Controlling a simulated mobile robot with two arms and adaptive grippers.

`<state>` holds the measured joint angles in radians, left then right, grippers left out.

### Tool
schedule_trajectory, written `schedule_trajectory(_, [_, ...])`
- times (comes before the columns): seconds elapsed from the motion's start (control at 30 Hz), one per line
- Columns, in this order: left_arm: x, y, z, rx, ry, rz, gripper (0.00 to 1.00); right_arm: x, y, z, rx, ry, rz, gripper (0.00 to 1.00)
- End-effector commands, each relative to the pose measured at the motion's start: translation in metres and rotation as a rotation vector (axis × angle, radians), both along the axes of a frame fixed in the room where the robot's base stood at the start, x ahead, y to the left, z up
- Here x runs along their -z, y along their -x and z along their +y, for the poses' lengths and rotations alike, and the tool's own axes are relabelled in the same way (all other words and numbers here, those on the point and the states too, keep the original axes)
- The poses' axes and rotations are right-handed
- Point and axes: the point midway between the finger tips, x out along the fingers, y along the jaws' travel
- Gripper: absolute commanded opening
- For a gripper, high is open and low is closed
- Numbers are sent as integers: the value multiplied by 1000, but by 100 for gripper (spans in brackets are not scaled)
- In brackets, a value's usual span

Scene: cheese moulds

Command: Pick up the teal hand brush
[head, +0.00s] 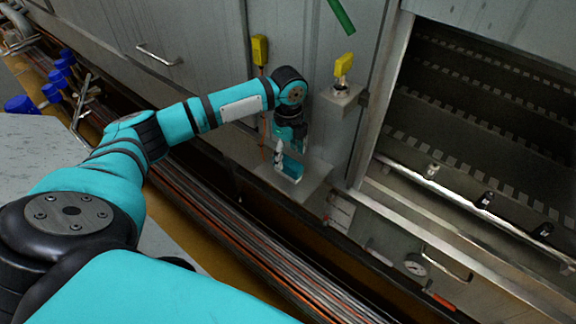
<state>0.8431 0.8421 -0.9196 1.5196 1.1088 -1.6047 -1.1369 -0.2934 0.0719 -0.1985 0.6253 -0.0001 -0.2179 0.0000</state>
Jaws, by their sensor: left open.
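My left arm reaches in from the left, and its gripper (283,152) points down over a small metal shelf (312,178) on the grey machine front. The gripper is open. A small teal piece (292,167), which looks like the teal hand brush, shows at the fingertips, low over the shelf. The gripper and wrist hide part of it. I cannot tell whether the fingers touch it. My right gripper is not in view.
A metal bracket (340,95) with a yellow fitting (343,65) juts out right of the wrist. Pipes (250,250) run along below.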

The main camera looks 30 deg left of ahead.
Motion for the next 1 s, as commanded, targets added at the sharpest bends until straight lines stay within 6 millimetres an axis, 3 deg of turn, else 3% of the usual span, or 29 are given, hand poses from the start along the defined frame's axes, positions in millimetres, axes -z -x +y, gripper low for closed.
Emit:
schedule_trajectory(0.1, [19, 2, 0, -1, 0, 4, 62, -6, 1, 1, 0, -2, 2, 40])
schedule_trajectory(0.27, [32, 2, 0, -1, -1, 2, 62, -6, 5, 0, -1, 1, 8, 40])
schedule_trajectory(1.0, [37, 2, 0, 0, -1, 1, 62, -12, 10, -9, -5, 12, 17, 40])
